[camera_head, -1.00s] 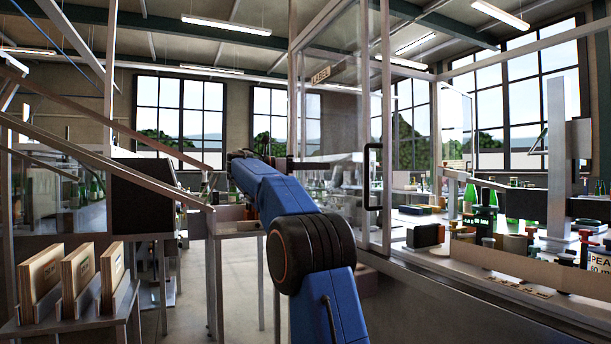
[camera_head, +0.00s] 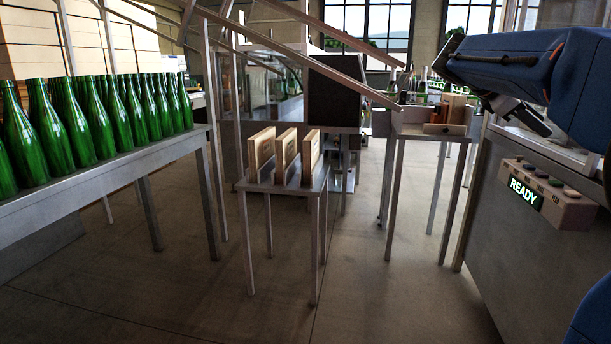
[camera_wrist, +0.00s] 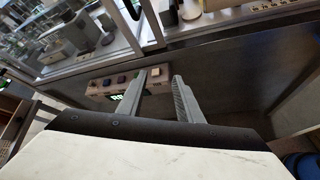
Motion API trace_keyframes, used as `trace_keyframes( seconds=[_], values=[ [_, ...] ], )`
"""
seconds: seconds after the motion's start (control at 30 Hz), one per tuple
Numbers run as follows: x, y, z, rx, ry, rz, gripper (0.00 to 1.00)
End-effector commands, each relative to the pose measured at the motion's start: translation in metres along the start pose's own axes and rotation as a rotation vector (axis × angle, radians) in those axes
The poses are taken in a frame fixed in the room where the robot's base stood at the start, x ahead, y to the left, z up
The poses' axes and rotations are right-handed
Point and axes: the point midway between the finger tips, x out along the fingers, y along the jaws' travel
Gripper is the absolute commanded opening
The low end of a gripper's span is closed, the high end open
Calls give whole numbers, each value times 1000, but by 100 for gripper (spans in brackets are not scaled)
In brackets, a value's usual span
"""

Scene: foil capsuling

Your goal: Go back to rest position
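My gripper (camera_wrist: 160,97) shows in the wrist view with its two grey fingers apart and nothing between them. Beyond the fingers is the front of a machine, with a button panel (camera_wrist: 103,86) behind and left of the left finger. In the head view my blue arm reaches in from the right edge. The gripper end (camera_head: 520,112) hangs above and left of the same button panel (camera_head: 548,193), which has a green READY display. The fingertips are hard to make out there.
Green bottles (camera_head: 95,115) stand in rows on a table at the left. A small metal table (camera_head: 290,186) holds three wooden boxes (camera_head: 287,152). Another table (camera_head: 425,130) with boxes stands farther back. The grey floor (camera_head: 330,260) between them is clear.

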Motion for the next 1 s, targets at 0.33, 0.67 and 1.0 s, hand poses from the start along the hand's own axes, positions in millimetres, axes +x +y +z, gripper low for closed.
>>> trace_keyframes(
  seconds=[0.33,0.67,1.0],
  values=[
    [-18,-138,-76,309,359,-63,33],
    [-39,-279,-153,638,652,-267,33],
    [-57,-418,-225,984,856,-593,33]
  ],
)
